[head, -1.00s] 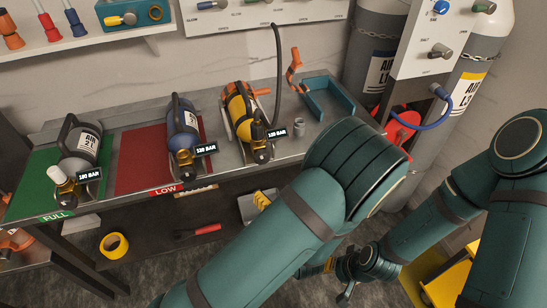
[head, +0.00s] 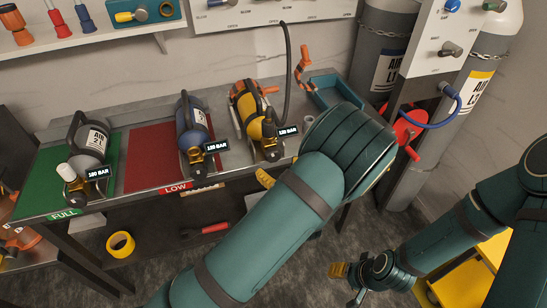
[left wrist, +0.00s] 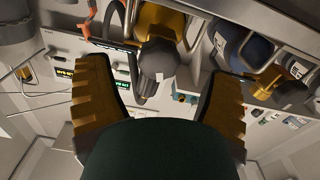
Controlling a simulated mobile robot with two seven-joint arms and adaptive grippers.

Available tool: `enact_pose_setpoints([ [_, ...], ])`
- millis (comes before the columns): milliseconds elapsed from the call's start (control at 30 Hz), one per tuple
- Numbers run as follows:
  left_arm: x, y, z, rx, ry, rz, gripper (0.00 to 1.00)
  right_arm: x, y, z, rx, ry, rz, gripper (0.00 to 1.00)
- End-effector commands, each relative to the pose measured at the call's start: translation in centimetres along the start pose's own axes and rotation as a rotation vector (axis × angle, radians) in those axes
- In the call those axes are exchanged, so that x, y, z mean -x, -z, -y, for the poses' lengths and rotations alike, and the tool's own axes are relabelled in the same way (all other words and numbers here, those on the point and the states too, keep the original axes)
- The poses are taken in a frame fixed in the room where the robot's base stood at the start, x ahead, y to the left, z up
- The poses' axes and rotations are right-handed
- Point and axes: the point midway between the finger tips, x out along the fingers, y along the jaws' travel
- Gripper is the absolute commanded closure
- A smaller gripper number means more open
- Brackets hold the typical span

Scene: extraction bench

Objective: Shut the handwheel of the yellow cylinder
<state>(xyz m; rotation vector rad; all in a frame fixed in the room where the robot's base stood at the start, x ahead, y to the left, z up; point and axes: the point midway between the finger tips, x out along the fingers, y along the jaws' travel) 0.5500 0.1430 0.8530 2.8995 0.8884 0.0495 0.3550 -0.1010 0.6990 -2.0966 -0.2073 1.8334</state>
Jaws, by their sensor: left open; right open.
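The yellow cylinder (head: 249,108) lies on the bench at the right end of the row, with orange parts and a dark valve end facing front. In the left wrist view the cylinder (left wrist: 160,24) is at the top, its dark rounded handwheel (left wrist: 158,58) pointing at the camera. My left gripper (left wrist: 158,100) is open, its two ribbed fingers either side of the handwheel and apart from it. In the head view only one yellow fingertip of the left gripper (head: 265,178) shows below the bench edge; my arm hides the rest. My right gripper (head: 346,282) is open and empty, low over the floor.
A blue cylinder (head: 192,125) lies on the red mat and a grey cylinder (head: 90,140) on the green mat. A black hose (head: 287,75) rises behind the yellow cylinder. A teal tray (head: 340,84) stands at right. Yellow tape (head: 120,244) lies on the lower shelf.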

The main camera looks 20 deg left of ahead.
Motion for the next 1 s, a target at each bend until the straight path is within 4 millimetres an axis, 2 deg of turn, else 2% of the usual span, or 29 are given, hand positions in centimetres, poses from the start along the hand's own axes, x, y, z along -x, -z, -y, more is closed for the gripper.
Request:
enact_pose_setpoints([
  [100, -2.0, 0.0, 0.1, 0.000, 0.001, -0.002, 0.19, -0.3, 0.0, -0.1, 0.000, 0.000, -0.001, 0.45],
  [300, -3.9, 0.0, 0.0, 0.001, -0.001, -0.001, 0.19, -0.5, 0.1, -0.2, 0.000, 0.000, -0.003, 0.45],
  [667, -4.4, 0.1, 0.0, -0.001, -0.001, -0.001, 0.19, -0.5, 0.1, -0.2, 0.000, 0.000, -0.003, 0.45],
  [700, -4.4, 0.1, 0.0, -0.001, -0.001, -0.001, 0.26, -0.5, 0.1, -0.2, 0.000, 0.000, -0.003, 0.45],
  [867, -4.4, 0.1, 0.0, -0.001, -0.001, -0.001, 0.82, -0.5, 0.1, -0.2, 0.000, 0.000, -0.003, 0.45],
  [900, -4.4, 0.1, 0.0, -0.001, -0.001, -0.001, 0.87, -0.5, 0.1, -0.2, 0.000, 0.000, -0.003, 0.45],
  [1000, -4.4, 0.1, 0.0, -0.004, -0.001, -0.001, 0.87, -0.5, 0.1, -0.2, 0.000, 0.000, -0.003, 0.45],
])
